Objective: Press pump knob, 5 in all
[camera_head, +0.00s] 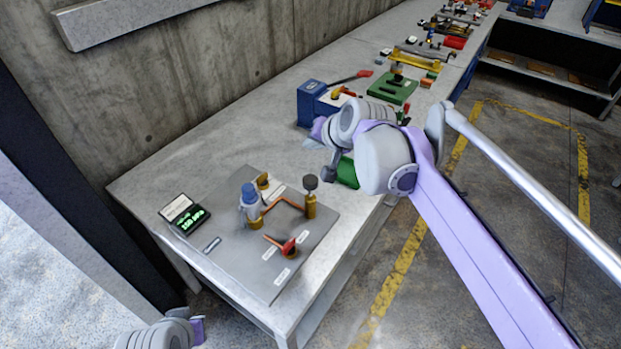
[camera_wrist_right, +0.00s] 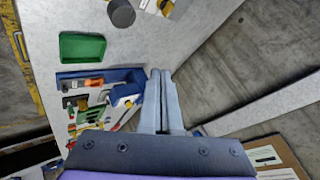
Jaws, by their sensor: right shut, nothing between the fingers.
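The pump panel is a grey plate (camera_head: 235,225) on the near end of the bench. On it stand a dark grey round knob on a brass post (camera_head: 311,184), a blue-capped fitting (camera_head: 250,195) and a red lever (camera_head: 288,246). A display (camera_head: 185,215) with green digits lies at its left. My right gripper (camera_wrist_right: 162,75) is shut and empty in the right wrist view, apart from the dark round knob at the top (camera_wrist_right: 121,12). In the head view my right arm reaches beyond the panel and its fingers are hard to make out. My left arm shows only at the bottom edge.
A green tray (camera_wrist_right: 82,47) and a blue bin with tools (camera_wrist_right: 100,90) lie beside the right gripper in the wrist view. A blue box (camera_head: 312,103) and a green block (camera_head: 392,88) stand farther along the bench. A concrete wall (camera_head: 190,80) runs behind it.

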